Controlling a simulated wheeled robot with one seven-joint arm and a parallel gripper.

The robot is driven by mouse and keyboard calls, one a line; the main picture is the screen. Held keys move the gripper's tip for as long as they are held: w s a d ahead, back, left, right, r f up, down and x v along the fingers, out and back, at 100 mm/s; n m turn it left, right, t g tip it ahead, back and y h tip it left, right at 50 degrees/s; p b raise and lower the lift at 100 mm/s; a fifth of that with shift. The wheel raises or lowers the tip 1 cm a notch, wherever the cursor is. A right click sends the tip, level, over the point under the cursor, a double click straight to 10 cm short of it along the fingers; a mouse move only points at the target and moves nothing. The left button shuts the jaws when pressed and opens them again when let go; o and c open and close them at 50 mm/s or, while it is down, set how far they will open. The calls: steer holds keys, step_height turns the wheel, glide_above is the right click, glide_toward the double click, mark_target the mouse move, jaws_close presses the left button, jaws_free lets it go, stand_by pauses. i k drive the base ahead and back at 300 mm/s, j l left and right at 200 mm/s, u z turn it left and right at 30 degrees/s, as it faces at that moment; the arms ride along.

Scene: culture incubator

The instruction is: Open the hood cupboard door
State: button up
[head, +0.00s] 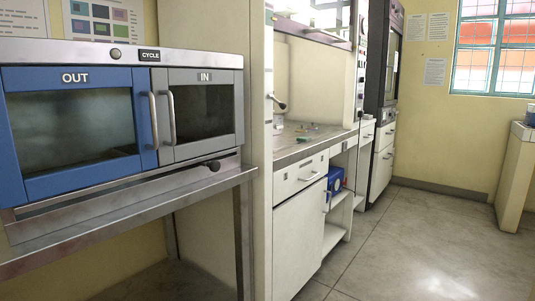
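The hood cupboard door (298,242) is a white panel under the hood's worktop, right of the middle in the head view. It looks closed, flush with the cabinet front. A small handle (326,202) shows near its upper right edge. A white drawer (300,180) with its own handle sits above it and also looks shut. My gripper is not in this view.
A steel cabinet with a blue OUT door (75,175) and a grey IN door (203,149) stands close on the left, on a steel stand. A blue box (335,179) sits in the open bay beyond the cupboard. Floor (430,235) at right is clear.

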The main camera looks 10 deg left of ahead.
mark_target(299, 223)
steer(key=i+l+u, duration=0.9)
steer(key=l+u, duration=0.2)
steer(key=i+l+z, duration=0.1)
steer(key=l, duration=0.35)
steer(key=i+l+z, duration=0.1)
steer(key=i+l, duration=0.15)
steer(key=l, duration=0.2)
steer(key=i+l+z, duration=0.1)
steer(key=l, duration=0.3)
steer(key=i+l+z, duration=0.1)
steer(key=i+l, duration=0.25)
steer(key=i+l+z, duration=0.1)
steer(key=l, duration=0.35)
steer(key=i+u, duration=0.15)
steer(key=u, duration=1.2)
steer(key=i+l+z, duration=0.25)
steer(key=i+z, duration=0.2)
steer(key=i, duration=0.05)
